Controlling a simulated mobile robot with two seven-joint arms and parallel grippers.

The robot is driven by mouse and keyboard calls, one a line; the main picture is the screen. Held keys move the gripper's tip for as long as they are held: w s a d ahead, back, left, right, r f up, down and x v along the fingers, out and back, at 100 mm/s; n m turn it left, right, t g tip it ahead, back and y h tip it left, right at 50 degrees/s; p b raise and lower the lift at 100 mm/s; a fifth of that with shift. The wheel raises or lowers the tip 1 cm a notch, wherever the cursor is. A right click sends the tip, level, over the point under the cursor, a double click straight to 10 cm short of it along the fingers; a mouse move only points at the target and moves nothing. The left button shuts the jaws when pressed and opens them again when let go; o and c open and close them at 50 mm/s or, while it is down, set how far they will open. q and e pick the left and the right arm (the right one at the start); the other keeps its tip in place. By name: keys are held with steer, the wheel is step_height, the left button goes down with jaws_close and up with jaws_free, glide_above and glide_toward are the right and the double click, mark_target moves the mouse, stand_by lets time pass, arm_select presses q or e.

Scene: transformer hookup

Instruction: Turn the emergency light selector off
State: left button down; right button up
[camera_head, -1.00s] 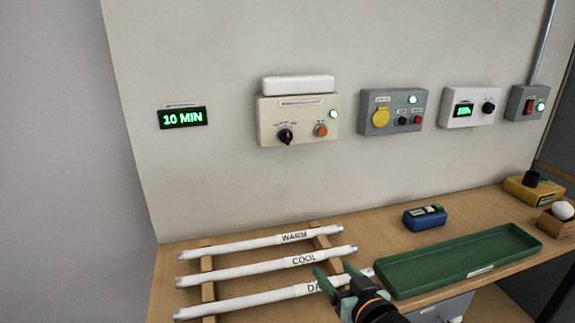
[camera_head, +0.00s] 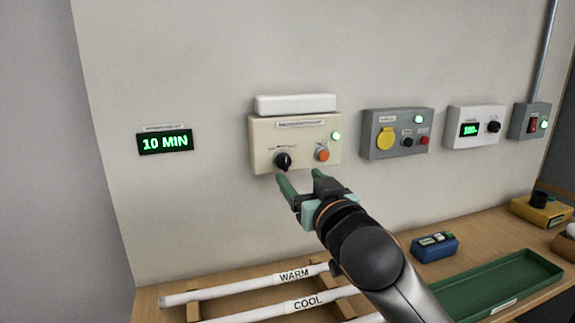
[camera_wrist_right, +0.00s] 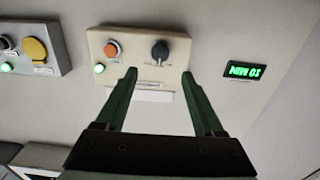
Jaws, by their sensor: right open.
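The emergency light box (camera_head: 262,142) is a cream panel on the wall, with a white lamp bar (camera_head: 295,103) on top. Its black selector knob (camera_head: 283,160) is at the lower left, beside an orange button (camera_head: 322,154) and a lit green lamp (camera_head: 336,135). My right gripper (camera_head: 300,181) is open and empty, just below the box and close to the knob. In the right wrist view the picture is upside down; the knob (camera_wrist_right: 160,50) shows beyond and between the open green fingers (camera_wrist_right: 160,85), apart from them. My left gripper is not in view.
A green "10 MIN" display (camera_head: 165,142) hangs left of the box. A grey box with a yellow cover (camera_head: 386,139) hangs to its right. Below, the bench holds white tubes (camera_head: 245,285), a blue item (camera_head: 435,246) and a green tray (camera_head: 545,267).

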mark_target(286, 163)
steer(key=x, duration=0.8)
steer(key=shift+c, duration=0.2)
jaws_close()
stand_by(0.4)
